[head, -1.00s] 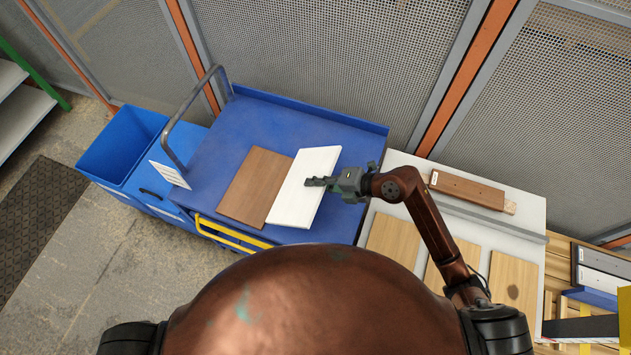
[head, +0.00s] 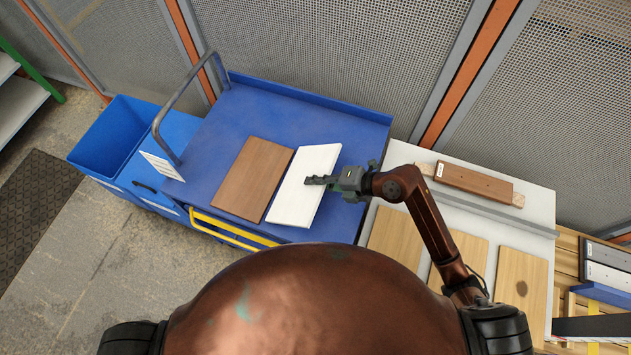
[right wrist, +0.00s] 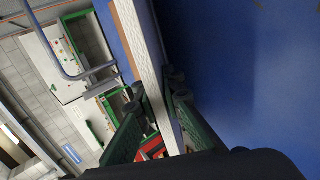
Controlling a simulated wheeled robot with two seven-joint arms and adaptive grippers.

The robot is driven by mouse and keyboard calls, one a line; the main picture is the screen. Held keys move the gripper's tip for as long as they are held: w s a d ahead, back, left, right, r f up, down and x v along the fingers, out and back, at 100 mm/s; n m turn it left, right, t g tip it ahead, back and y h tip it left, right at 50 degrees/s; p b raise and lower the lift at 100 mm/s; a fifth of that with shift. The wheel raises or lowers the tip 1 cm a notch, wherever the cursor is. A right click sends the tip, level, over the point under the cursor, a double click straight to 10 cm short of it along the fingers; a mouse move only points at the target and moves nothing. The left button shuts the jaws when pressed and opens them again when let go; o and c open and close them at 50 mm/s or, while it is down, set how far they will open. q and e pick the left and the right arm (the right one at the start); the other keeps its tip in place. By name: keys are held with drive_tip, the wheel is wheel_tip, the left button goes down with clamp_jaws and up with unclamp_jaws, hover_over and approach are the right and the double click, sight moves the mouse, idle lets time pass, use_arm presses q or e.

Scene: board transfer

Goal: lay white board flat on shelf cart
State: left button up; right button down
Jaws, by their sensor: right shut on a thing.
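The white board (head: 300,200) is over the blue shelf cart (head: 235,112), right beside a brown board (head: 252,178) on the cart's top. My right gripper (head: 318,180) is shut on the white board at its right long edge. In the right wrist view the white board (right wrist: 150,45) runs between the green fingers of my right gripper (right wrist: 157,90), with blue cart surface (right wrist: 240,70) to its right. From above the board looks about level. I cannot tell whether it touches the cart top. My left gripper is not in view.
A grey-white table (head: 405,155) on the right holds several wooden boards (head: 520,280) and a brown block (head: 472,183). The cart has a grey handle (head: 165,115) at the left and a raised back rim. A blue bin (head: 105,135) stands left. The cart's far part is clear.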

drive_tip(key=c, duration=2)
unclamp_jaws()
drive_tip(key=shift+f, duration=0.1)
drive_tip(key=shift+o, duration=0.3)
drive_tip(key=shift+r+p, duration=0.25)
drive_tip(key=shift+p, duration=0.6)
drive_tip(key=h+p, duration=0.1)
drive_tip(key=p, duration=0.2)
drive_tip(key=g+h+p, duration=0.1)
drive_tip(key=p, duration=0.3)
drive_tip(key=h+p, duration=0.2)
drive_tip(key=p, duration=0.2)
drive_tip(key=shift+d+r+g+p, duration=0.15)
drive_tip(key=shift+r+g+p, duration=0.1)
drive_tip(key=shift+g+p, duration=0.15)
drive_tip(key=shift+f+h+p, duration=0.1)
drive_tip(key=shift+h+p, duration=0.25)
drive_tip(key=shift+h, duration=0.05)
drive_tip(key=shift+d+f, duration=0.1)
